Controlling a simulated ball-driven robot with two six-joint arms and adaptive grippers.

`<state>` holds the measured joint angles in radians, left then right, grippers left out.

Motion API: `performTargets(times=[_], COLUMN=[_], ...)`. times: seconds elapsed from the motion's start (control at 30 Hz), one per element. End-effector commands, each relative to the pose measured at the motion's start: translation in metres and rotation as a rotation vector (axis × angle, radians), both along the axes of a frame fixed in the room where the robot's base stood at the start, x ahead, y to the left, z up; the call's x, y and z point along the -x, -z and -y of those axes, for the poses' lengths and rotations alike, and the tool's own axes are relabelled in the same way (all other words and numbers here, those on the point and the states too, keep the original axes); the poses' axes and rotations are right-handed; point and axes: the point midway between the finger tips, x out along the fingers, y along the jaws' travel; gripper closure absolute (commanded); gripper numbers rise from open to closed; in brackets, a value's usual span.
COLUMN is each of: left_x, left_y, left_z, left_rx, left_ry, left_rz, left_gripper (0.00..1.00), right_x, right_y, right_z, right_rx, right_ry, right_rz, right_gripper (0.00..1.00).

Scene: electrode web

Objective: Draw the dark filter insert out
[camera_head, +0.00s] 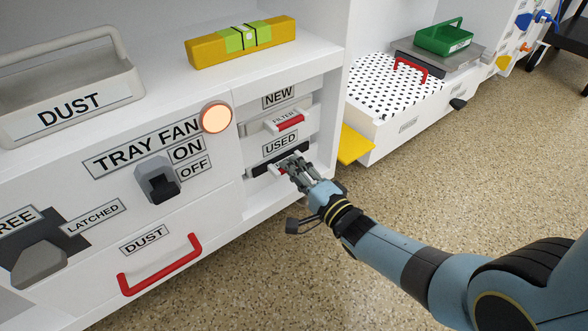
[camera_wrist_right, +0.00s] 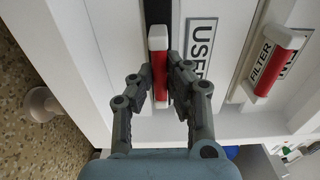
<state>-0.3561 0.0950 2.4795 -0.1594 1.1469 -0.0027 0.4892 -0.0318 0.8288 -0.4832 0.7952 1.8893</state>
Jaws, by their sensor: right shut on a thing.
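The dark filter insert (camera_head: 258,169) sits in the lower slot under the label USED (camera_head: 281,142). My right gripper (camera_head: 291,170) is at its front and covers part of it. In the right wrist view the insert shows as a dark strip (camera_wrist_right: 157,12) behind a red handle with white ends (camera_wrist_right: 158,66). The fingers of my right gripper (camera_wrist_right: 162,82) are on both sides of this handle and shut on it. How far the insert stands out of the slot is hard to tell. My left gripper is not in view.
A light filter with a red handle (camera_head: 290,122) is in the slot above, under NEW. An amber lamp (camera_head: 216,117) and a tray fan switch (camera_head: 157,180) are on the panel at left. A yellow level (camera_head: 240,42) lies on top. Open floor (camera_head: 400,200) lies in front.

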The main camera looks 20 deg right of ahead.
Motion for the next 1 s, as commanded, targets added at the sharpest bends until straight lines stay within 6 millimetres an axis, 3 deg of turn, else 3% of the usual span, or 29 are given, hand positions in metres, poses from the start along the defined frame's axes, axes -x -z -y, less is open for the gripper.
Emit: performTargets(times=[0.9, 0.93, 1.0], left_x=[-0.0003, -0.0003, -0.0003], left_y=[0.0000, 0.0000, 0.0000], left_z=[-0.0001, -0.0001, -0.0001], left_rx=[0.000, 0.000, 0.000], left_ry=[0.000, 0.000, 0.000], left_rz=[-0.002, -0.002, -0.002], left_gripper=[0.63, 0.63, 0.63], right_x=[-0.0056, -0.0058, -0.0057], right_y=[-0.0009, -0.0009, -0.0010], right_z=[-0.0018, -0.0017, -0.0018], right_rx=[0.001, 0.001, 0.001], right_ry=[0.001, 0.001, 0.001], right_rz=[0.001, 0.001, 0.001], right_gripper=[1.00, 0.89, 0.80])
